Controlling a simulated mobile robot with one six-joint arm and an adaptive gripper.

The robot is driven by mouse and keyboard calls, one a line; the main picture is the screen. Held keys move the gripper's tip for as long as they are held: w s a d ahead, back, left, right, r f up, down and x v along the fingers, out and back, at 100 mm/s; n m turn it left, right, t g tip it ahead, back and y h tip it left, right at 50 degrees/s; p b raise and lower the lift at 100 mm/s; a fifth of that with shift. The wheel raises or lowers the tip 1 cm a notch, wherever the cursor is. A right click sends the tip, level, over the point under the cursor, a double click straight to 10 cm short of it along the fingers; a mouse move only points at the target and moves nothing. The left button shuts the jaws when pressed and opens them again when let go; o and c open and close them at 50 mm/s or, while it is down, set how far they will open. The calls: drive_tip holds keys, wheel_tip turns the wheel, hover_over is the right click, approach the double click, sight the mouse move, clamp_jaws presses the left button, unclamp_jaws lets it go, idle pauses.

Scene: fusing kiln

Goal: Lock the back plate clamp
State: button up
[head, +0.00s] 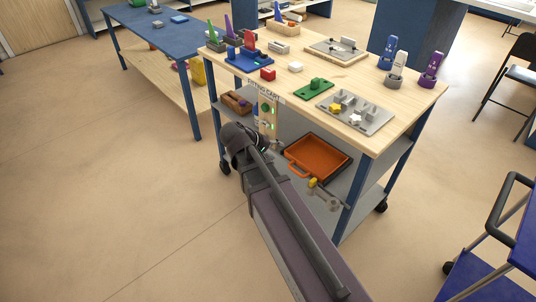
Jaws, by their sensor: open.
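A grey metal plate (372,115) lies at the front right of the cart top, with a yellow star knob (335,107), a white star knob (355,118) and grey blocks on it. A pale board with metal fittings (336,51) lies at the back of the cart top. Which of these carries the back plate clamp I cannot tell. My gripper (258,143) is at the cart's front edge, below the top and left of both plates. It is open and apart from them. My wrist hides most of its fingers.
A small panel (268,112) hangs by my gripper. An orange tray (318,156) sits below. Floor is clear left.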

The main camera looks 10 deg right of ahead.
drive_tip(key=w+a+f+n+t+h+b, duration=0.3)
drive_tip(key=w+a+f+t+h+b, duration=0.3)
drive_tip(key=b, duration=1.6)
drive_tip(key=shift+w+a+f, duration=0.8)
drive_tip(key=shift+a+f, duration=1.6)
drive_tip(key=shift+a, duration=0.1)
drive_tip(key=x, duration=1.3)
drive_tip(key=shift+w+d+r, duration=0.2)
drive_tip(key=shift+d+r, duration=0.05)
drive_tip(key=shift+d, duration=0.15)
clamp_jaws()
